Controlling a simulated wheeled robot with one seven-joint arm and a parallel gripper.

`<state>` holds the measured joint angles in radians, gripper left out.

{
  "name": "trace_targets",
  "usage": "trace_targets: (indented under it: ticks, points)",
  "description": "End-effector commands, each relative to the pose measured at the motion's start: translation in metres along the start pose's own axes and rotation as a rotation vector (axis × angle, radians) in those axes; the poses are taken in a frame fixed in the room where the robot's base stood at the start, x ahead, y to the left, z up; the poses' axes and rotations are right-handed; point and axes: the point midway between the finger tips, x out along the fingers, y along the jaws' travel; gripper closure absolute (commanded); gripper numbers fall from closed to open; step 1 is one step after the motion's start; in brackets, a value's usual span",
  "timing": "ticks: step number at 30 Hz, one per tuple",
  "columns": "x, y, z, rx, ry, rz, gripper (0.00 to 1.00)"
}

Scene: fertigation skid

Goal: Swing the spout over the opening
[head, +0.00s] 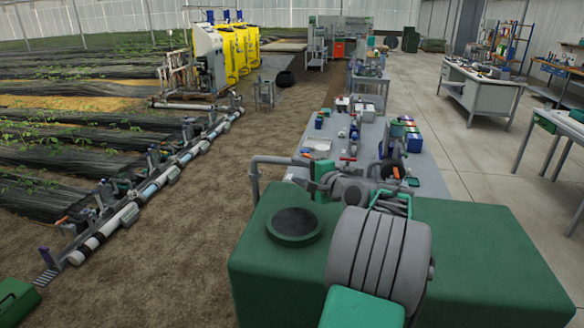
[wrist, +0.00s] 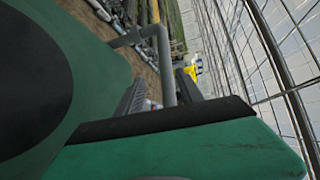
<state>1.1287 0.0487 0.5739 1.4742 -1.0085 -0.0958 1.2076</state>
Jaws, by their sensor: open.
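The spout (head: 268,160) is a grey bent pipe behind the green tank. Its downward leg hangs at the tank's far left edge, to the left of and beyond the round dark opening (head: 293,223), not above it. The leg's lower end is partly hidden by the tank. My gripper (head: 314,183) is open and low over the tank's back part, right of the spout leg. In the wrist view the spout (wrist: 162,60) passes between or just beyond the open fingers (wrist: 158,93); contact cannot be told. A dark round patch at the left there looks like the opening.
The green tank (head: 470,265) fills the front. Behind it a grey bench (head: 350,135) holds several tools, containers and valves. A white and grey pipe line (head: 150,188) runs along the soil at left.

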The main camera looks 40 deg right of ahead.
Motion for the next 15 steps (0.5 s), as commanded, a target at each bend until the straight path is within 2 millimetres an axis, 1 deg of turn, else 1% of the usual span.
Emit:
trace_targets:
  ticks: [1, 4, 7, 12, 15]
  points:
    - [-0.005, -0.001, -0.014, 0.039, 0.012, -0.030, 0.56]
    - [-0.002, -0.006, -0.019, 0.068, 0.012, -0.054, 0.56]
    - [0.015, -0.008, -0.018, 0.067, 0.010, -0.052, 0.56]
    - [0.048, -0.010, -0.018, 0.064, 0.010, -0.050, 0.56]
    - [0.062, -0.010, -0.019, 0.064, 0.012, -0.051, 0.56]
